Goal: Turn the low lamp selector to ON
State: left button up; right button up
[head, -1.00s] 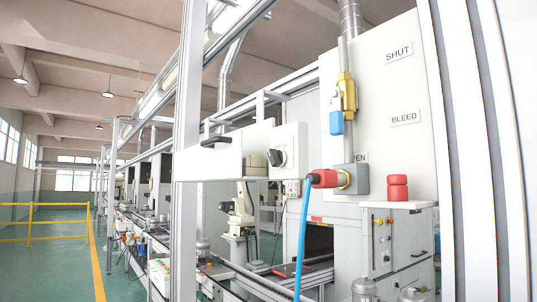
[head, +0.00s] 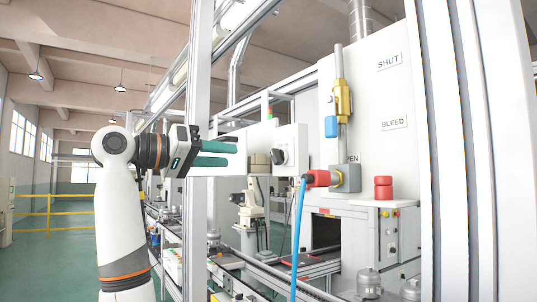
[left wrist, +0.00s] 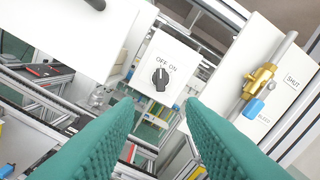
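The lamp selector (head: 279,156) is a black rotary knob on a white box (head: 291,140) fixed beside the aluminium frame. It also shows in the left wrist view (left wrist: 161,78), with OFF and ON printed above it. Its grip stands roughly upright in that view; which label it points to is hard to tell. My left gripper (head: 234,154) comes in from the left with green fingers pointing toward the box, apart from the knob. In the left wrist view its two fingers (left wrist: 158,106) are spread with nothing between them, just below the selector. My right gripper is not in view.
An upright aluminium post (head: 198,215) stands close by my left gripper. A box with a black handle (head: 224,139) sits left of the selector.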

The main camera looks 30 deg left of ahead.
aim_at(273, 157)
pick_arm(q)
jog(key=p+x, duration=0.1)
jog(key=x, duration=0.2)
jog(key=p+x, duration=0.2)
jog(key=x, duration=0.2)
jog(key=p+x, duration=0.1)
jog(key=x, duration=0.3)
jog(key=shift+r, duration=0.3)
jog(key=shift+w+p, duration=0.3)
jog(key=shift+w, duration=0.1)
jog(key=shift+d+f, duration=0.1)
grip_shut()
